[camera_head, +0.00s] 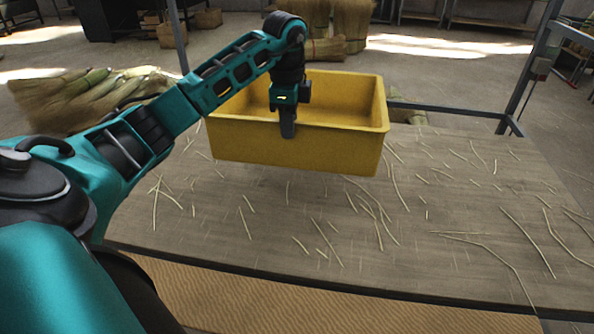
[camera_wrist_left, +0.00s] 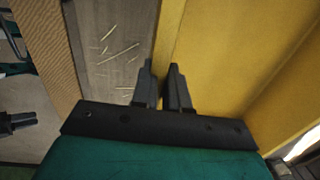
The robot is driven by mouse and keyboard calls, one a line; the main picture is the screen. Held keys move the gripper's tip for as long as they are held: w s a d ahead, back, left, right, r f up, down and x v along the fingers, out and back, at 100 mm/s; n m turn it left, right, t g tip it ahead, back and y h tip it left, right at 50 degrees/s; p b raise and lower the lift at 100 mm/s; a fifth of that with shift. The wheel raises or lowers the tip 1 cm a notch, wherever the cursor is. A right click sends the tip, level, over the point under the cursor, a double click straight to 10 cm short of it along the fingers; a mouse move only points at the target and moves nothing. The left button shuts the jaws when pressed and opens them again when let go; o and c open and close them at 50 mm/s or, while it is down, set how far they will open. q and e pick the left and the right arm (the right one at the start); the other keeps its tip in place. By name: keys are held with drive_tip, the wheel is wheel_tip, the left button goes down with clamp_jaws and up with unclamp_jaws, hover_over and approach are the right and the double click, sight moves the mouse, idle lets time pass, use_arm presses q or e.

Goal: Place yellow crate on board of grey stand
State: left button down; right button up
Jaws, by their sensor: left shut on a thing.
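The yellow crate (camera_head: 340,147) is an open, empty-looking box over the far part of the grey stand's board (camera_head: 300,215). My left gripper (camera_head: 288,130) reaches down over the crate's near wall and is shut on its rim. In the left wrist view the two fingers (camera_wrist_left: 164,85) pinch the edge of the yellow wall (camera_wrist_left: 215,60), with the board (camera_wrist_left: 110,50) beside it. I cannot tell whether the crate's base touches the board or hangs just above it.
Loose straw pieces (camera_head: 375,210) lie scattered over the board, mostly front and right. The stand's metal posts (camera_head: 530,70) rise at its back corners. Straw bundles (camera_head: 85,95) lie on the floor at left, and more (camera_head: 350,25) stand behind. The board's right side holds only straw.

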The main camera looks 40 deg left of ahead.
sight(290, 164)
use_arm(q)
wheel_tip(290, 164, down, 9)
drive_tip(key=shift+w+r+b, duration=0.1)
drive_tip(key=shift+b, duration=0.9)
drive_tip(key=shift+f, duration=0.65)
wheel_tip(290, 164, down, 4)
drive_tip(key=shift+b, duration=0.7)
drive_tip(key=c, duration=1.5)
unclamp_jaws()
drive_tip(key=shift+f, duration=0.2)
drive_tip(key=shift+c, duration=0.2)
drive_tip(key=o, duration=0.4)
